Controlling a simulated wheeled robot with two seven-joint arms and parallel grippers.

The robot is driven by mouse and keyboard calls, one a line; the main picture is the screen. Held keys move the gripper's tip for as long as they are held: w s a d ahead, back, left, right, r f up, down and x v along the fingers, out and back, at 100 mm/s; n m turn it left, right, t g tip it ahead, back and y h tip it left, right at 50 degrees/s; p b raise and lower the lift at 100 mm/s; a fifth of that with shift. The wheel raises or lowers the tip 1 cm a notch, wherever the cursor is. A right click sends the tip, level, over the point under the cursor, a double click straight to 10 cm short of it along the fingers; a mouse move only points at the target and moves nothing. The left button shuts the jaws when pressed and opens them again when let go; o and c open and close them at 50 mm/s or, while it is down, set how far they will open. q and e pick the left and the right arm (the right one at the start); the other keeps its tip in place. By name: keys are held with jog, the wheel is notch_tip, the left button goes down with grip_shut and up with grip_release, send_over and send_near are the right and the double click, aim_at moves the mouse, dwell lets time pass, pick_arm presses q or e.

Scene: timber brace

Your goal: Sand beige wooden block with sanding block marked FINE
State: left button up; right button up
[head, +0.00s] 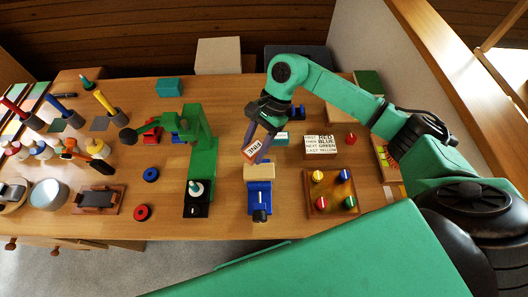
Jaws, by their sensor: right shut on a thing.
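My right gripper (261,138) comes in from the right and is shut on the sanding block marked FINE (253,149). The block has a pale labelled face with red lettering and is held tilted. The beige wooden block (261,170) sits at the top of a blue vise (260,197) near the table's front middle. The sanding block is just behind and above the beige block; I cannot tell whether they touch. My left gripper is not in view.
A green press-like stand (201,150) stands left of the vise. A wooden tray with coloured knobs (331,191) lies to the right, with a lettered sign (320,145) behind it. Red (142,212) and blue (151,174) rings lie left. Tools and bottles crowd the far left.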

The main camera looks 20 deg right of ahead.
jog(key=shift+w+r+p, duration=0.1)
jog(key=shift+r+p, duration=0.2)
jog(key=shift+r, duration=1.15)
